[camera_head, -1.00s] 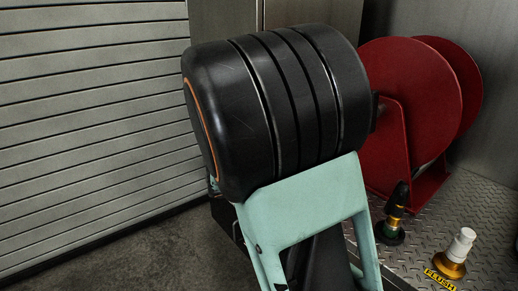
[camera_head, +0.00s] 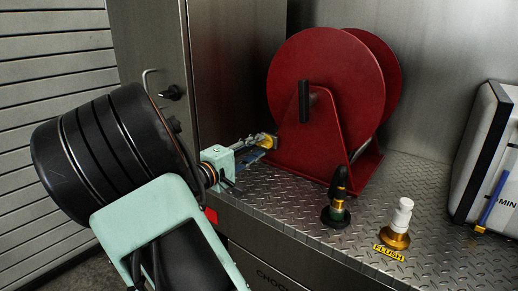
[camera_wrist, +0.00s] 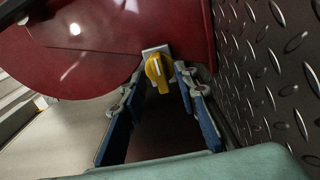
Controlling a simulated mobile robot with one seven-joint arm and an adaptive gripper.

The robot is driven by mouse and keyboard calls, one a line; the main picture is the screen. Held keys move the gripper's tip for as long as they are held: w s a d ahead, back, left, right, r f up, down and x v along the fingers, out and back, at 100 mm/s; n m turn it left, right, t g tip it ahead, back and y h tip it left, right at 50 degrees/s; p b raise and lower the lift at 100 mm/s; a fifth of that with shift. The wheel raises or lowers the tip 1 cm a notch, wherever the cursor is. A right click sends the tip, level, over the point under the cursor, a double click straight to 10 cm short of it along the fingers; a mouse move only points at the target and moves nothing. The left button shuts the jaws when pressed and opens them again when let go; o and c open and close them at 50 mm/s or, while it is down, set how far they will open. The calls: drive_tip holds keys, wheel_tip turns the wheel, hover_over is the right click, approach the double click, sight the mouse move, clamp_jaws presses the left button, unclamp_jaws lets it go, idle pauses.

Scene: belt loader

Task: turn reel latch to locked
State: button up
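The red reel (camera_head: 318,85) stands on the diamond-plate deck, its base frame at the lower front. The reel latch is a yellow knob (camera_wrist: 157,71) on a small grey plate at the reel's base in the wrist view. It also shows in the head view (camera_head: 268,140), partly hidden by my fingers. My gripper (camera_wrist: 158,88) is open, with blue-padded fingers on either side of the yellow knob. The knob lies near the fingertips; I cannot tell whether either finger touches it. A white mark shows on the knob.
A black-topped brass fitting (camera_head: 338,200) and a white-topped brass fitting (camera_head: 398,225) with a FLUSH label stand on the deck at right. A pale case (camera_head: 484,150) stands far right. A grey cabinet with a handle is behind my arm.

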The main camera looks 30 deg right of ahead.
drive_tip(key=shift+x, duration=0.85)
drive_tip(key=shift+c, duration=0.5)
clamp_jaws()
